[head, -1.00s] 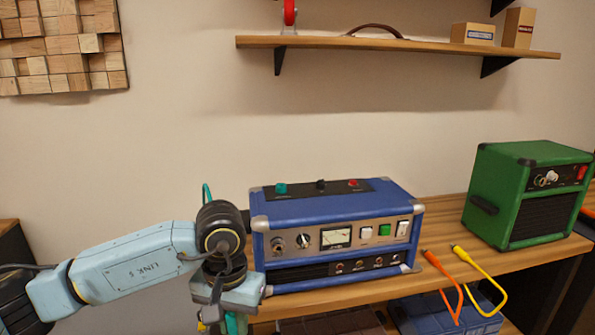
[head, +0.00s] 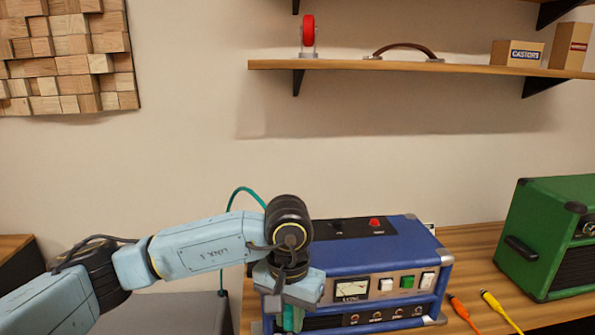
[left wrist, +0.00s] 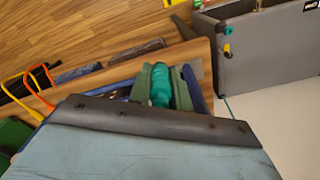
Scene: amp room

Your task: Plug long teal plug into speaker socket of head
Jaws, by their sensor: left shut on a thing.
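The blue amp head (head: 345,255) stands on the bench. Its lower black strip has several small sockets (head: 376,317), with labels too small to read. My left gripper (head: 288,316) hangs in front of the amp's left end, its tips near the bottom edge of the head view. In the left wrist view, its jaws are shut on the teal plug (left wrist: 160,84). The plug's tip cannot be made out, and I cannot tell whether it touches the amp. A teal cable (head: 238,192) arches up behind my left arm. My right gripper is not in view.
The green amp (head: 550,230) stands at the right. An orange plug (head: 459,307) and a yellow plug (head: 490,298) lie on the bench (head: 470,262) between the amps. In the left wrist view, a grey cabinet (left wrist: 260,50) has a teal fitting (left wrist: 227,30) on its side.

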